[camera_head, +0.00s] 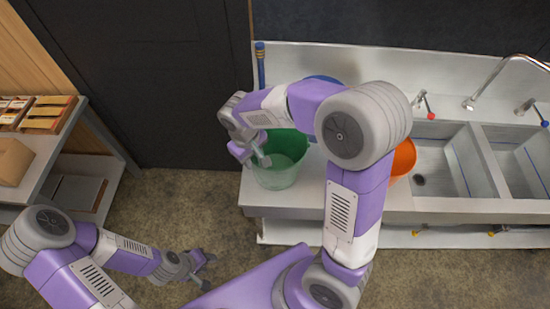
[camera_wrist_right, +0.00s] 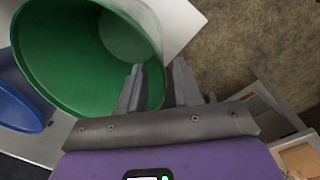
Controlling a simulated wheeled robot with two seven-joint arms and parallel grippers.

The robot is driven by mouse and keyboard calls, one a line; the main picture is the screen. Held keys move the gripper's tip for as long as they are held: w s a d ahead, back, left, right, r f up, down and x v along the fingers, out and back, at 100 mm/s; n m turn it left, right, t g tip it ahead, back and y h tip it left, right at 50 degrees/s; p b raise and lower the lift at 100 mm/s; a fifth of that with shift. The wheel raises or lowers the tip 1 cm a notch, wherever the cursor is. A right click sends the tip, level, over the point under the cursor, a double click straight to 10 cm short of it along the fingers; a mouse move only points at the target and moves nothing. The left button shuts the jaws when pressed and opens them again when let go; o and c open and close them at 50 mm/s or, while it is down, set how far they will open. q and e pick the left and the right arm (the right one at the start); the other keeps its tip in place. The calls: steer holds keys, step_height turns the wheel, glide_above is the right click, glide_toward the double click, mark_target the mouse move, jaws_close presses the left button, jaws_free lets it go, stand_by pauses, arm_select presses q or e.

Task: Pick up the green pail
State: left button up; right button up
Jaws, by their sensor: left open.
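The green pail (camera_head: 278,178) stands upright at the left end of the steel sink counter. It is partly behind my right arm in the head view. In the right wrist view the pail (camera_wrist_right: 70,60) opens toward the camera and looks empty. My right gripper (camera_head: 256,158) is at the pail's left rim. In the right wrist view its two fingers (camera_wrist_right: 160,82) are spread apart, one over the pail's inside and one outside, with the rim between them. A gap shows beside the outer finger. My left gripper (camera_head: 203,270) is open and empty above the floor.
A blue pail (camera_wrist_right: 20,95) stands close behind the green one; an orange pail (camera_head: 403,158) stands to its right by the sink basins (camera_head: 445,165). A shelf unit (camera_head: 75,165) stands at left. The floor (camera_head: 190,215) between is clear.

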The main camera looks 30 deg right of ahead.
mark_target(255, 167)
step_height(255, 167, down, 4)
steer(key=shift+s+d+r, duration=0.1)
steer(key=shift+d+r, duration=0.05)
jaws_close()
stand_by(1.4)
